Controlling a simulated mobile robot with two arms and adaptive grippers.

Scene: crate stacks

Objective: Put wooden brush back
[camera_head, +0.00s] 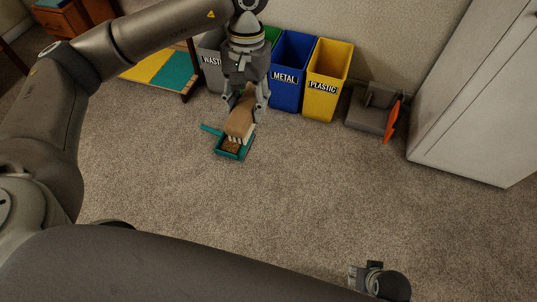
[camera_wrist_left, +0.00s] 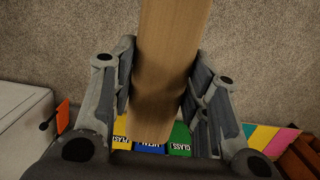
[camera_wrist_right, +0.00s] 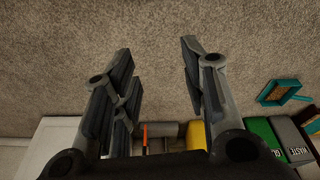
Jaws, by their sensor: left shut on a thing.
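The wooden brush (camera_head: 240,117) has a tan wooden body and pale bristles and hangs bristles down. My left gripper (camera_head: 248,98) is shut on it; in the left wrist view the brush (camera_wrist_left: 172,40) runs between the fingers of my left gripper (camera_wrist_left: 165,62). A teal dustpan (camera_head: 219,150) with brown debris in it lies on the carpet, and the bristles overlap it in the head view. I cannot tell whether they touch. My right gripper (camera_wrist_right: 157,50) is open and empty, over bare carpet; it also shows at the bottom right of the head view (camera_head: 367,272).
Blue METAL (camera_head: 285,92) and yellow PLASTIC (camera_head: 321,100) bins stand by the wall, with grey WASTE (camera_head: 211,72) and green bins beside them. A grey object with an orange part (camera_head: 391,120) and a white cabinet (camera_head: 460,120) are at right. The foreground carpet is clear.

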